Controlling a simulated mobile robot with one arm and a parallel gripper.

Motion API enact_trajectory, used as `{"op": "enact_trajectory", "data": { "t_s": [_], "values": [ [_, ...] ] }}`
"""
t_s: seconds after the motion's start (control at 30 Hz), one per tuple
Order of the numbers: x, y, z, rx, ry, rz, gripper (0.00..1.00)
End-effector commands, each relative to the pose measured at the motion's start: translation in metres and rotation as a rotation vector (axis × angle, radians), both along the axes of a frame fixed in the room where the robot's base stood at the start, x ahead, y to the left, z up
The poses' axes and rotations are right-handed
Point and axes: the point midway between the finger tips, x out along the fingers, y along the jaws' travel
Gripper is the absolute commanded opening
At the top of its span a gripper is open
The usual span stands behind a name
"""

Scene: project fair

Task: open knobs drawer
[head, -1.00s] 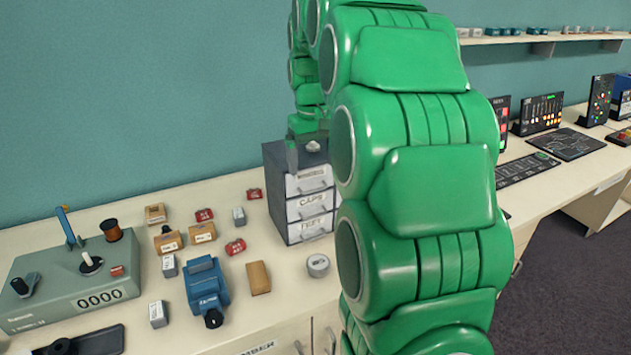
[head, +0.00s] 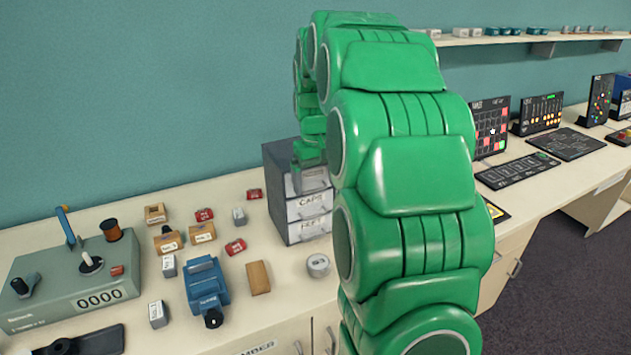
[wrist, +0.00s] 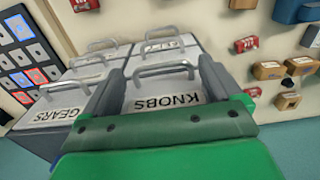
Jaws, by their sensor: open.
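The drawer unit (head: 279,192) is a dark grey cabinet on the worktop with pale labelled drawer fronts. The knobs drawer (wrist: 140,105) shows its label, inverted, in the wrist view. Its grey bar handle (wrist: 163,67) lies between my fingers. My gripper (wrist: 163,82) is open, with one finger on each side of the handle and no clear grip on it. In the head view my gripper (head: 311,172) is in front of the top drawer and covers its label. The knobs drawer looks closed.
The gears drawer (wrist: 60,104) is beside the knobs drawer. Below the top drawer are the caps (head: 309,205) and feet (head: 310,228) drawers. Small boxes, a blue device (head: 206,285) and a round tin (head: 318,265) lie on the worktop to the left and front.

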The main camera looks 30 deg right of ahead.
Motion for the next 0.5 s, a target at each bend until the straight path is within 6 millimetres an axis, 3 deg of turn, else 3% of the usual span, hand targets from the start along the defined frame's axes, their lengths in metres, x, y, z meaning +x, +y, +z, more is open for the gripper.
{"op": "enact_trajectory", "data": {
  "t_s": [0.3,0.5],
  "values": [
    [-0.0001,0.0001,-0.0053,0.0,-0.001,0.0,0.92],
    [-0.0001,-0.0001,-0.0052,-0.001,-0.001,0.0,0.63]
  ]
}}
